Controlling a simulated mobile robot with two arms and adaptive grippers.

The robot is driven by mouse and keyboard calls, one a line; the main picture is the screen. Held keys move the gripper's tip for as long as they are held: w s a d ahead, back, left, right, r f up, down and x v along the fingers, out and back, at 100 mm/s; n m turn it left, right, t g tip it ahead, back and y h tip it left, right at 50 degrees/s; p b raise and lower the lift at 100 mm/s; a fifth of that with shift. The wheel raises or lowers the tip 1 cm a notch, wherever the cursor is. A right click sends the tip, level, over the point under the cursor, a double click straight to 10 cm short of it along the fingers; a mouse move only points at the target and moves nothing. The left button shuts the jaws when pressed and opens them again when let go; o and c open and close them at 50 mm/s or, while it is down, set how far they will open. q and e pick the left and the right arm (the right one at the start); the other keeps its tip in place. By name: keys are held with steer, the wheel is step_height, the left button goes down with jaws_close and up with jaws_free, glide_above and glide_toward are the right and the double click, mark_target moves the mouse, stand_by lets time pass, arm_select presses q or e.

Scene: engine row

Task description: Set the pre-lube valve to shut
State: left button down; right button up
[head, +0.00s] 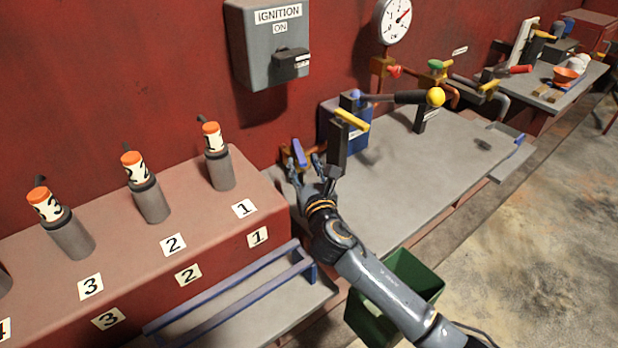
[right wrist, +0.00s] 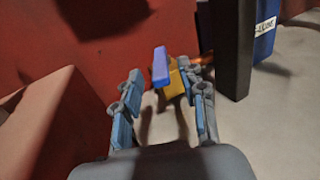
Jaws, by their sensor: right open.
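The pre-lube valve is most likely the brass valve with a blue lever (head: 298,152) beside the blue tank (head: 357,135). Its lever (right wrist: 161,68) and brass body (right wrist: 175,82) also show in the right wrist view, where the tank (right wrist: 265,22) bears a partly hidden label ending in "LUBE". The lever looks tilted rather than flat; its exact setting is hard to tell. My right gripper (head: 306,170) is open just in front of the valve. In the right wrist view my fingers (right wrist: 164,103) stand apart, with the lever beyond and between them. My left gripper is not in view.
A dark upright post (head: 338,150) with a yellow handle (head: 352,120) stands close right of my gripper. A yellow-knobbed lever (head: 435,97) reaches over the grey bench (head: 410,180). The red engine block (head: 130,240) with numbered cylinders is left. A green bin (head: 418,273) is below.

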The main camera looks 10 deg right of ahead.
steer(key=s, duration=0.5)
steer(key=shift+c, duration=0.4)
